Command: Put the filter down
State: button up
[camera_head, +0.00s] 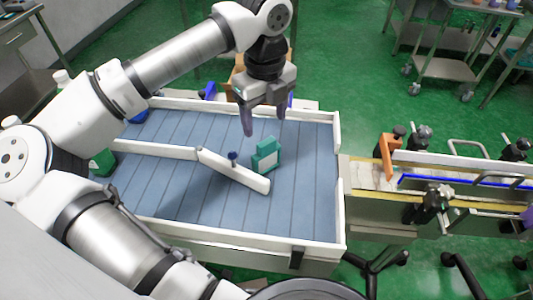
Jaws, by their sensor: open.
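White side walls edge the table. A green object (102,162) is at the left. A narrow conveyor (440,180) with clamps adjoins on the right. The table's right part is clear.

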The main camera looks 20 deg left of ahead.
aim_at(266, 142)
jog(key=shift+d+f+p, duration=0.2)
jog(key=shift+f+p, duration=1)
jog(key=shift+f, duration=2.3)
jog(key=shift+c, duration=0.4)
grip_shut()
jog(key=shift+r, duration=0.15)
notch_tip(266, 142, up, 20)
jog(key=b, duration=0.3)
jog(key=shift+b, duration=0.35)
